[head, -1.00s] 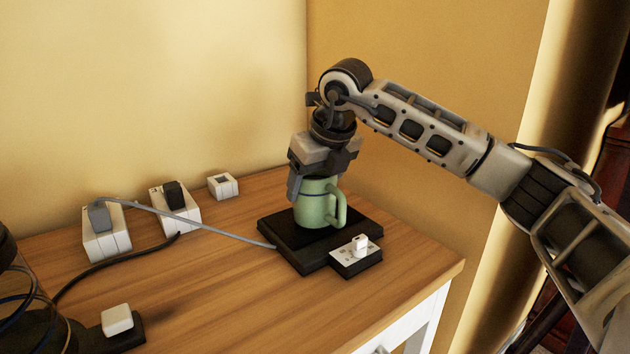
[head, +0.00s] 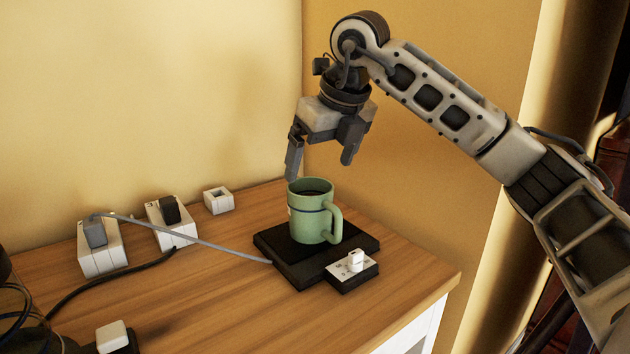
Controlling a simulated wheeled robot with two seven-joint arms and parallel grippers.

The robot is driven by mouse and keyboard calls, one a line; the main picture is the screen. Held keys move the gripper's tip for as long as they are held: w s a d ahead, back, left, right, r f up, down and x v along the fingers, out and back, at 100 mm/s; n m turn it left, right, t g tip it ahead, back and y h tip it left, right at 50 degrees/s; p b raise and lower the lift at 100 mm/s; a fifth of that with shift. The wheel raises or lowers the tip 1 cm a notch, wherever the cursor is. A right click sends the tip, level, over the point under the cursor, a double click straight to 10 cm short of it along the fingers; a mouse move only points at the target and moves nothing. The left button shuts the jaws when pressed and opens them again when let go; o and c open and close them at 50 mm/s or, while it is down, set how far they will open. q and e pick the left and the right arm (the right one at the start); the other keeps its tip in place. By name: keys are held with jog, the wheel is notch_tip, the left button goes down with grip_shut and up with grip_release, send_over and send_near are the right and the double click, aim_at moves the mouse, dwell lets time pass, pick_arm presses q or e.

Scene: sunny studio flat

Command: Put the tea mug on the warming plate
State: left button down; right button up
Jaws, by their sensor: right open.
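The green tea mug (head: 309,222) stands upright on the black warming plate (head: 285,262), with its handle toward the right. A dark line runs around the mug near its middle. My right gripper (head: 319,172) is above the mug with its two fingers spread apart. It is empty and clear of the mug's rim. The warming plate has a white control panel (head: 343,270) with a small white switch at its front right. My left gripper is not in the picture.
A grey cord runs from the warming plate to a plug in a white socket block (head: 99,262). A second white socket block (head: 173,235) holds a black plug, and an empty white block (head: 218,200) stands near the wall.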

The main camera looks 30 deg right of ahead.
jog(key=shift+v, duration=1.7)
jog(key=shift+r, duration=0.1)
